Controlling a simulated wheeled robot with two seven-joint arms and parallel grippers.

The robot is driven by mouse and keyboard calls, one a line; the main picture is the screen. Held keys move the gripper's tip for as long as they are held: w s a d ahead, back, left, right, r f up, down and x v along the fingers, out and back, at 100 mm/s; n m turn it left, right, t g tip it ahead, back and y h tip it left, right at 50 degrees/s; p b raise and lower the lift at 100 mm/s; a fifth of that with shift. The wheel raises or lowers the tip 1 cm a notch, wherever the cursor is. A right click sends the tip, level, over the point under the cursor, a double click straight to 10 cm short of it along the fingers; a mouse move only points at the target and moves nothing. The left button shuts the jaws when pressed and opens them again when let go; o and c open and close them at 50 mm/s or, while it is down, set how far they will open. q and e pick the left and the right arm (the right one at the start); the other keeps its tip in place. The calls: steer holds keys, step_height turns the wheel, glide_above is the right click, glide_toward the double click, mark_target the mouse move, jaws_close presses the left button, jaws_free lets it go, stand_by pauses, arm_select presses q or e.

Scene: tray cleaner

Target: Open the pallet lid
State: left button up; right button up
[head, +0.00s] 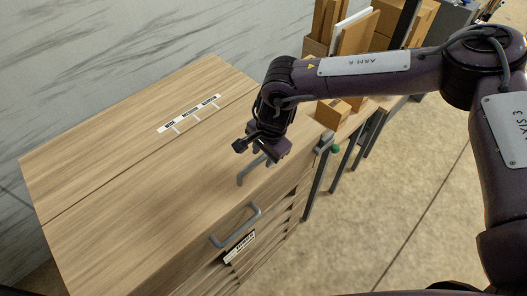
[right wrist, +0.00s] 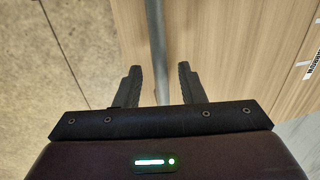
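The pallet lid seems to be the light wood top (head: 140,190) of a large cabinet, lying flat and closed. My left gripper is not in view.
Cardboard boxes (head: 335,112) stand beyond the cabinet at the right. The floor (head: 390,200) right of the cabinet is clear.

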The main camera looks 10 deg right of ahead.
jaws_close()
steer(key=shift+w+r, duration=0.1)
steer(key=shift+r, duration=0.05)
steer(key=shift+w+a+r, duration=0.2)
steer(key=shift+w+r, duration=0.05)
steer(key=shift+r, duration=0.35)
steer(key=w+a+r, duration=0.2)
steer(key=w+r, duration=0.1)
steer(key=r, duration=0.3)
steer(key=w+a+r+p, duration=0.1)
steer(key=w+a+r, duration=0.1)
steer(key=r, duration=0.5)
steer(key=shift+w+a+r, duration=0.2)
steer(key=shift+w+a, duration=0.05)
steer(key=shift+w, duration=0.15)
